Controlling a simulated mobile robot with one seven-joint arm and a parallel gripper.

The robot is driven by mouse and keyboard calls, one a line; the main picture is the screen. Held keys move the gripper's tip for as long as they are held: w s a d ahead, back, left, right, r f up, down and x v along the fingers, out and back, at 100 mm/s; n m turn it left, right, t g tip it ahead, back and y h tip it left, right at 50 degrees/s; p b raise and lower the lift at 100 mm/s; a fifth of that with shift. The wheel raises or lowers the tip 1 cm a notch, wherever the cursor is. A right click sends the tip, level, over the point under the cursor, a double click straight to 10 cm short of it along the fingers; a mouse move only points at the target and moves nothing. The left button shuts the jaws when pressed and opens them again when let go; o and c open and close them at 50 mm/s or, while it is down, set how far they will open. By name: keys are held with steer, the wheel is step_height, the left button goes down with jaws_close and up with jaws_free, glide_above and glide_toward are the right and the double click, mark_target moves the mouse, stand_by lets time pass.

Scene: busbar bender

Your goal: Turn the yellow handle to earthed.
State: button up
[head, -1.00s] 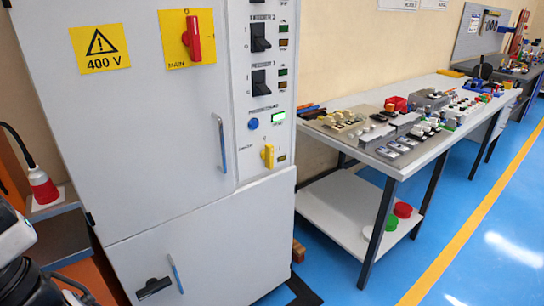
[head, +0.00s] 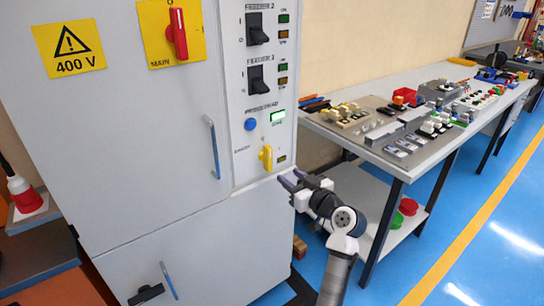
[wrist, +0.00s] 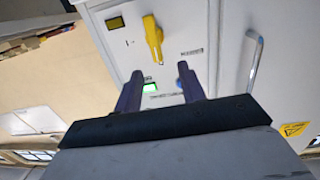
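The yellow handle (head: 266,157) sits low on the grey cabinet's control strip, close to upright, between a small printed label on its left and a dark amber indicator at its lower right. It also shows in the wrist view (wrist: 153,38), ahead of the fingers. My gripper (head: 289,181) is just right of and below the handle in the head view, apart from it. In the wrist view its two purple fingers (wrist: 158,84) stand apart with nothing between them, so it is open.
A door handle (head: 213,146) and red main switch (head: 179,34) are on the cabinet. A workbench (head: 391,172) with several parts stands to the right.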

mark_target(270, 157)
steer(key=shift+y, duration=0.4)
steer(key=p+x, duration=0.1)
steer(key=x, duration=0.2)
steer(key=d+p+x, duration=0.1)
steer(key=x, duration=0.3)
steer(key=w+p+x, duration=0.1)
steer(key=p+x, duration=0.1)
steer(key=x, duration=0.1)
steer(key=shift+w, duration=0.25)
steer(key=shift+x, duration=0.75)
steer(key=shift+f, duration=0.15)
steer(key=shift+c, duration=0.3)
jaws_close()
